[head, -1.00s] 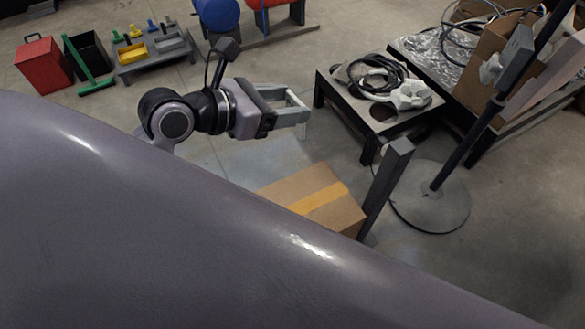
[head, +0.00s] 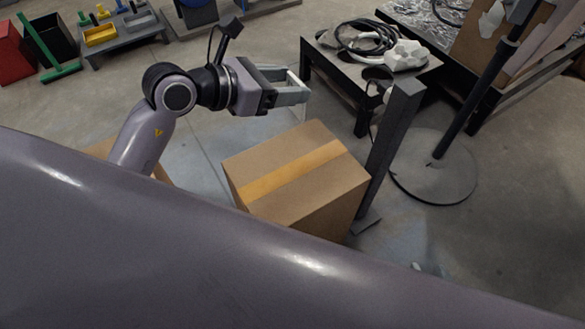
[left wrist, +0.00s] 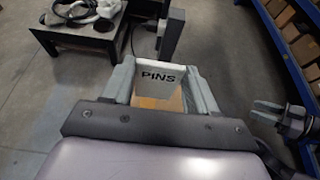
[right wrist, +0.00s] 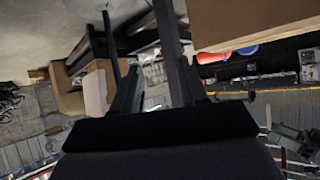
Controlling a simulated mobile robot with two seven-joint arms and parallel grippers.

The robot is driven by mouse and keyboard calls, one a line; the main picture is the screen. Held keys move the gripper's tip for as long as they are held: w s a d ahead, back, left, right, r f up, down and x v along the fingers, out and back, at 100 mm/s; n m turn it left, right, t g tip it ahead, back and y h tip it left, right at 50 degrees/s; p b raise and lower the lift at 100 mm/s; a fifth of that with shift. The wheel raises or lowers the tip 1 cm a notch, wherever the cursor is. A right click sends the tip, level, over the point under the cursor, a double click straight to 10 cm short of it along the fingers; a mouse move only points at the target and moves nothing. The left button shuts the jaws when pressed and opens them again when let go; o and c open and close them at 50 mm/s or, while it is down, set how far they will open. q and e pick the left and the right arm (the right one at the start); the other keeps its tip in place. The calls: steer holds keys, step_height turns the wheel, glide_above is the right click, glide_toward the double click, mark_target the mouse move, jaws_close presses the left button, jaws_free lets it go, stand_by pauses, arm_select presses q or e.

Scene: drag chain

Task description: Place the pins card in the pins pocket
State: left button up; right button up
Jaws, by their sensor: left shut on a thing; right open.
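The pins card (left wrist: 165,74), white with the word PINS in dark letters, is between the two fingers of my left gripper (left wrist: 164,84) in the left wrist view. That gripper is shut on it. In the head view my left gripper (head: 297,86) is held above the floor, behind a cardboard box, and the card shows only as a thin pale edge. My right gripper (right wrist: 158,90) is open, with nothing visible between its fingers in the right wrist view. I cannot make out the pins pocket in any view.
A taped cardboard box (head: 300,180) stands close below my left gripper, beside a dark post (head: 392,135). A black table (head: 370,60) with coiled cable is behind. Blue shelving (left wrist: 272,35) with boxes runs along the right in the left wrist view.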

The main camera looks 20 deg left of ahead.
arm_select(q)
steer(key=shift+f+b, duration=3.35)
steer(key=shift+f, duration=6.3)
arm_select(e)
steer(key=shift+w+a+r+t+y, duration=0.15)
steer(key=shift+w+a+y, duration=0.2)
steer(key=shift+a, duration=0.5)
steer(key=shift+w+a+r+t+y, duration=0.1)
steer(key=shift+w+a+y, duration=0.25)
steer(key=shift+a, duration=0.45)
steer(key=shift+w+a+r+t+y, duration=0.15)
steer(key=shift+w+a+y, duration=0.2)
steer(key=shift+a, duration=0.5)
arm_select(q)
steer(key=shift+f, duration=0.15)
steer(key=o, duration=1)
arm_select(e)
steer(key=shift+f, duration=0.1)
